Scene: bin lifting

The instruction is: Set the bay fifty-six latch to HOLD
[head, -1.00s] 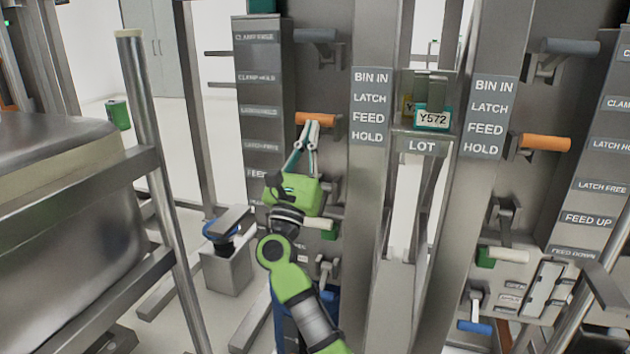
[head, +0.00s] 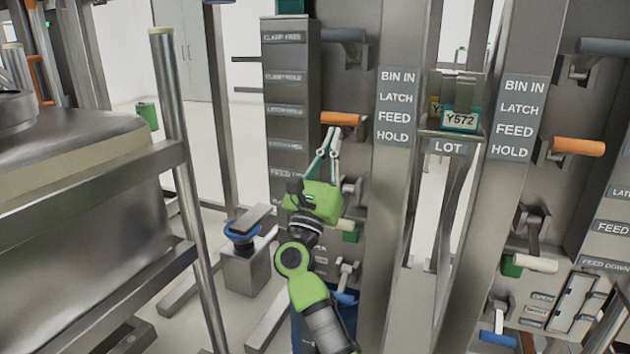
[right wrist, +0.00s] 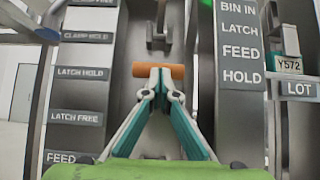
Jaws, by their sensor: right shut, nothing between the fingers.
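The left panel carries an orange latch handle (head: 340,119), which also shows in the right wrist view (right wrist: 158,71). My right gripper (head: 331,132) is at this handle, its fingertips just below or against it; contact is hard to tell. In the right wrist view its fingers (right wrist: 159,80) come together at the handle, with nothing between them. The LATCH HOLD label (right wrist: 82,73) is level with the handle on the left. The LATCH FREE label (right wrist: 77,117) is below it. My left gripper is not in view.
A second orange handle (head: 577,147) is on the right panel. A grey handle (head: 345,35) is above the left one, and a white handle (head: 345,225) below. A metal frame with a large bin (head: 75,190) stands at the left.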

